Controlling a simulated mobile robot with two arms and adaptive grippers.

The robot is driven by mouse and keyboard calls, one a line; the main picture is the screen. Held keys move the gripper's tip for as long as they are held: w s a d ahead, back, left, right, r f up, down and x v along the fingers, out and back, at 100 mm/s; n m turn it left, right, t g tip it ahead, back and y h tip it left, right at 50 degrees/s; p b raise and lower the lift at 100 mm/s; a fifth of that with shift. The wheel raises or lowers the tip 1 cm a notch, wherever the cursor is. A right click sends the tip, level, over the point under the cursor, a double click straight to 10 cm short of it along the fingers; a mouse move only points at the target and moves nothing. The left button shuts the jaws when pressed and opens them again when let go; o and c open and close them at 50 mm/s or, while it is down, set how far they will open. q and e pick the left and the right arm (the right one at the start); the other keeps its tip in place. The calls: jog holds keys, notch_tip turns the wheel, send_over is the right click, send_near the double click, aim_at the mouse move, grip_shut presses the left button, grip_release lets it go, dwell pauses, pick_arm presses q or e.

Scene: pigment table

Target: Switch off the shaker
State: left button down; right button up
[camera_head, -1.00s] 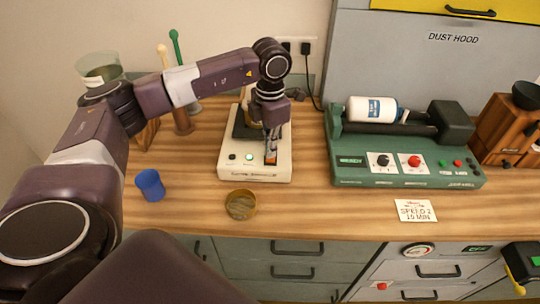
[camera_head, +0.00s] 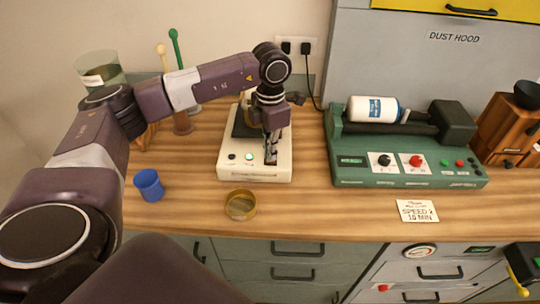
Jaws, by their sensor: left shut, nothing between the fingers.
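The shaker (camera_head: 240,172) is a cream-white box with a dark platform, standing on the wooden table at the centre-left. Its front panel has a dark knob or button (camera_head: 232,156) and a lit green-white button (camera_head: 249,156). My left gripper (camera_head: 270,161) points down over the right part of the shaker's front, just right of the lit button. Its fingers are shut and empty. Whether the fingertips touch the shaker I cannot tell. Something pale on the platform is mostly hidden behind my left arm. My right gripper is not in view.
A green roller machine (camera_head: 400,178) holding a white bottle (camera_head: 373,109) stands to the right. A blue cup (camera_head: 149,185) and a brass-coloured dish (camera_head: 240,204) sit in front. A card (camera_head: 417,211) lies near the table edge. Wooden boxes stand far right.

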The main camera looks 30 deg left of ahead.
pick_arm(q)
jog(key=shift+s+f, duration=0.1)
jog(key=shift+f, duration=0.15)
jog(key=shift+r, duration=0.2)
jog(key=shift+r+p, duration=0.65)
jog(key=shift+r, duration=0.25)
jog(key=shift+r+p, duration=1.4)
jog(key=shift+r, duration=1.1)
jog(key=shift+f, duration=0.1)
